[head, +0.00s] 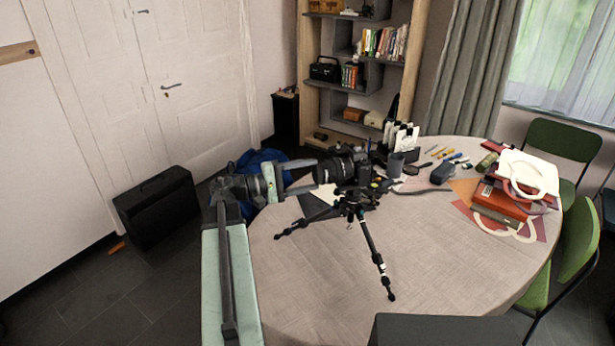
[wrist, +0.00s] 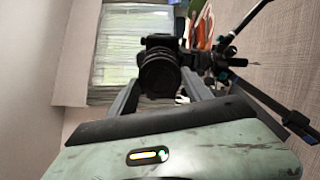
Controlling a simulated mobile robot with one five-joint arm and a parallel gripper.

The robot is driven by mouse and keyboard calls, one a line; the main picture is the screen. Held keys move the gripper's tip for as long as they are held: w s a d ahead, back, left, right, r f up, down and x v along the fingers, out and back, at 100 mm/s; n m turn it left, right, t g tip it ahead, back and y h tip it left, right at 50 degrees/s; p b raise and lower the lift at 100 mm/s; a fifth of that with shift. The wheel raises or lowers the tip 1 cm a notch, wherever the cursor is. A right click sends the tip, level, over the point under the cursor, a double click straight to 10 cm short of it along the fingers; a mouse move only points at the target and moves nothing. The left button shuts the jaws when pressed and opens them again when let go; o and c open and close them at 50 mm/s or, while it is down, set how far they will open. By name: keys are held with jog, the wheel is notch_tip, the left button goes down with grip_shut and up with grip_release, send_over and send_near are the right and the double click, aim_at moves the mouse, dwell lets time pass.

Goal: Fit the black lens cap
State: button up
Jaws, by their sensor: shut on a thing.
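The black camera (head: 350,168) sits on a small black tripod (head: 352,207) on the round table, its lens (head: 326,172) pointing left toward my gripper (head: 311,176). In the wrist view the camera (wrist: 160,42) is straight ahead. My gripper (wrist: 160,76) is shut on the black lens cap (wrist: 160,78), a dark round disc between the fingertips and in line with the lens. Cap and lens are both dark and overlap there, so I cannot tell whether they touch. In the head view the cap is not distinct.
The round table (head: 320,290) has clear room in front of the tripod. A tripod leg (head: 378,255) reaches toward the front.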

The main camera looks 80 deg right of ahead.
jog(key=o, duration=1.8)
jog(key=shift+w, duration=0.1)
jog(key=shift+v, duration=3.45)
